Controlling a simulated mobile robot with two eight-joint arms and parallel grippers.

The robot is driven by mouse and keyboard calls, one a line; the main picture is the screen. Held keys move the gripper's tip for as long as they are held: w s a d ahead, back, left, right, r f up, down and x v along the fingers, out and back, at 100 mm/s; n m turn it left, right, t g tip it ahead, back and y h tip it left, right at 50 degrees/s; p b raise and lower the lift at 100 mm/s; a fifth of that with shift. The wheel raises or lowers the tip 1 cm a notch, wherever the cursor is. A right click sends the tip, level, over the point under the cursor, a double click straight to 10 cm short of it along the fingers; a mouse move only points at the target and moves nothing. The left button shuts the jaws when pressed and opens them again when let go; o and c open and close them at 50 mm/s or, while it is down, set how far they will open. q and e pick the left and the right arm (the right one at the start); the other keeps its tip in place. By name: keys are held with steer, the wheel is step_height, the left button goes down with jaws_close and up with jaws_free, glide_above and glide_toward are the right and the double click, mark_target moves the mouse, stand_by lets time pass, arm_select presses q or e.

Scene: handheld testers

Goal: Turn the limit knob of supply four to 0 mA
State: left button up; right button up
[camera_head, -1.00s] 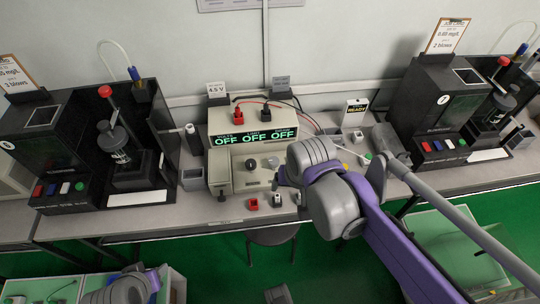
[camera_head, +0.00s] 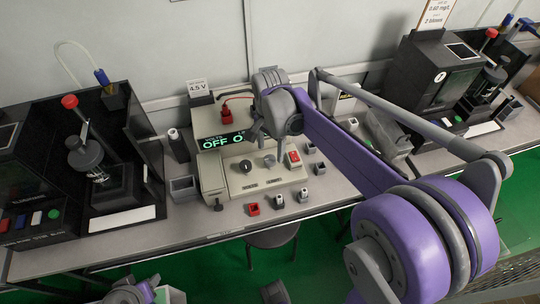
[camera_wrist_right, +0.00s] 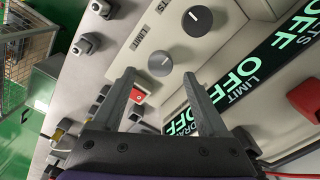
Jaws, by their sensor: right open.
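The cream power supply (camera_head: 228,173) stands on the bench, its number not readable. Its display (camera_head: 222,140) reads OFF and is partly hidden by my arm; the wrist view shows OFF beside LIMIT. The grey limit knob (camera_head: 269,160) sits right of a dark knob (camera_head: 246,165). In the right wrist view the grey knob (camera_wrist_right: 160,62) lies just beyond and between my fingertips, the dark knob (camera_wrist_right: 197,19) further up. My right gripper (camera_wrist_right: 159,75) is open and empty, above the supply; in the head view it (camera_head: 260,132) hangs before the display.
A red switch (camera_head: 294,157) is right of the grey knob; it also shows between my fingers (camera_wrist_right: 138,96). Small red (camera_head: 253,209) and grey (camera_head: 279,201) parts lie along the bench's front. Dark testers stand left (camera_head: 110,170) and right (camera_head: 430,80). A 4.5 V card (camera_head: 198,88) stands behind.

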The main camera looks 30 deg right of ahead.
mark_target(270, 158)
steer(key=shift+f, duration=1.85)
jaws_close()
